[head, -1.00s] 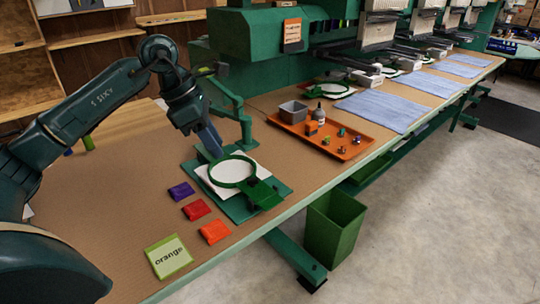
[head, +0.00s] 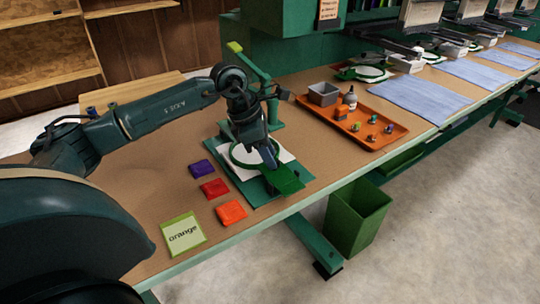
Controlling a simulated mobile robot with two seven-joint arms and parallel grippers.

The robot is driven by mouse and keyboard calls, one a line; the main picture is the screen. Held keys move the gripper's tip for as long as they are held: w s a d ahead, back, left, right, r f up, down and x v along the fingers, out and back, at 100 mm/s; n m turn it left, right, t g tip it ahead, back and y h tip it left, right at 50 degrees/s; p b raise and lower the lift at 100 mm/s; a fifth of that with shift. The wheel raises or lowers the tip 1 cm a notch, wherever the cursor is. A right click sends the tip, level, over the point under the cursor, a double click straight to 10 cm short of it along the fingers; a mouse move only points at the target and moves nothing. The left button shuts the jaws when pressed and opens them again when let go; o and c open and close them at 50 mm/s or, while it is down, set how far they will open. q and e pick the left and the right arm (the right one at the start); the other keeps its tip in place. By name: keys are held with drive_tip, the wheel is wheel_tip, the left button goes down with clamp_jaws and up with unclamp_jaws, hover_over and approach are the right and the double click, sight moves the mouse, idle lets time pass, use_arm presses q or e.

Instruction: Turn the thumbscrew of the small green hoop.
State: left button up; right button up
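The small green hoop (head: 236,158) lies over white cloth (head: 284,156) on a green board (head: 249,189) near the table's front edge. A flat green bracket (head: 288,181) extends from the hoop toward the front right. My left gripper (head: 269,160) points down over the right part of the hoop, close to where the bracket joins it. Its fingertips are small and dark here, so I cannot tell whether they are open, or touching anything. The thumbscrew cannot be made out; the gripper covers that area. My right gripper is not in view.
An orange tray (head: 385,135) with small items stands to the right. A green bin (head: 356,215) stands on the floor below the table edge.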

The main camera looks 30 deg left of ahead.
use_arm(q)
drive_tip(key=shift+w+d+f, duration=0.15)
drive_tip(key=shift+d+f, duration=0.05)
drive_tip(key=shift+f, duration=0.4)
clamp_jaws()
